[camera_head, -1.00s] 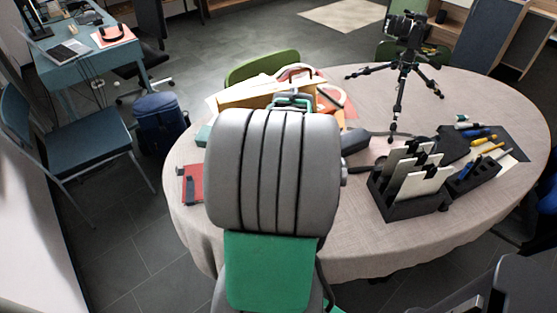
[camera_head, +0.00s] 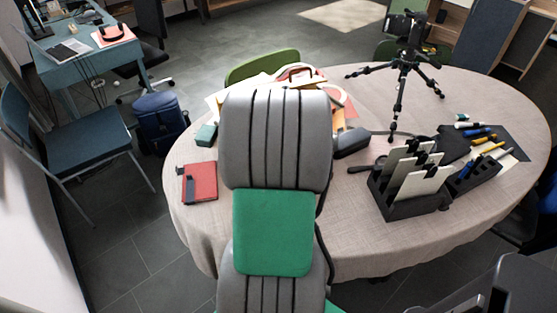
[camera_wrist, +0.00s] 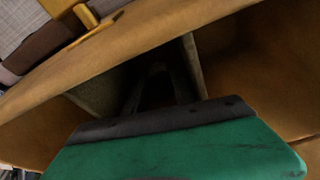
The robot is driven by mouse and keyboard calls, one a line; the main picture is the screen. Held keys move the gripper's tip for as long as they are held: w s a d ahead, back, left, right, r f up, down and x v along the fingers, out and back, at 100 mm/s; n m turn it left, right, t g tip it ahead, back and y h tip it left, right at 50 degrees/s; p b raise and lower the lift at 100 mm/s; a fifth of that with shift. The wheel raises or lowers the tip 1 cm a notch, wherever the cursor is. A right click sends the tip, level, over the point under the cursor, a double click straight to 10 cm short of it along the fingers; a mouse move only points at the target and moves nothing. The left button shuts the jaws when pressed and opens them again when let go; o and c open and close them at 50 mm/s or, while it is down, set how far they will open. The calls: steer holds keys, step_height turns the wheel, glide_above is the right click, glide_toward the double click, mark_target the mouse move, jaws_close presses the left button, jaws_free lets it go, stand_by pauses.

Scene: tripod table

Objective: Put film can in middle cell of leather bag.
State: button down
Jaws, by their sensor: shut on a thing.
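My gripper (camera_wrist: 158,75) points down into the dark cell between two dividers, which looks like the middle one. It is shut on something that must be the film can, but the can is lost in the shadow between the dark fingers. I cannot tell whether it touches the cell floor. In the head view my arm hides the gripper and most of the bag.
On the round table (camera_head: 370,235) stand a black card holder (camera_head: 408,195), a black pen tray (camera_head: 472,180) and a tripod with a camera (camera_head: 402,85). A red notebook (camera_head: 200,182) lies to the left.

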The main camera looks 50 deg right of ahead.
steer(key=c, duration=1.3)
jaws_free()
steer(key=shift+r, duration=0.15)
steer(key=p+v, duration=0.1)
steer(key=v, duration=1.2)
steer(key=w+a+n+y, duration=0.1)
steer(key=w+a+n, duration=0.45)
steer(key=a, duration=1.05)
steer(key=a+f+n, duration=0.1)
steer(key=a, duration=0.5)
steer(key=a+f+n, duration=0.1)
steer(key=a, duration=0.5)
steer(key=s+a+f+n+y, duration=0.1)
steer(key=a, duration=0.5)
steer(key=shift+s+a+n, duration=0.1)
steer(key=shift+a+n, duration=0.05)
steer(key=shift+n, duration=0.2)
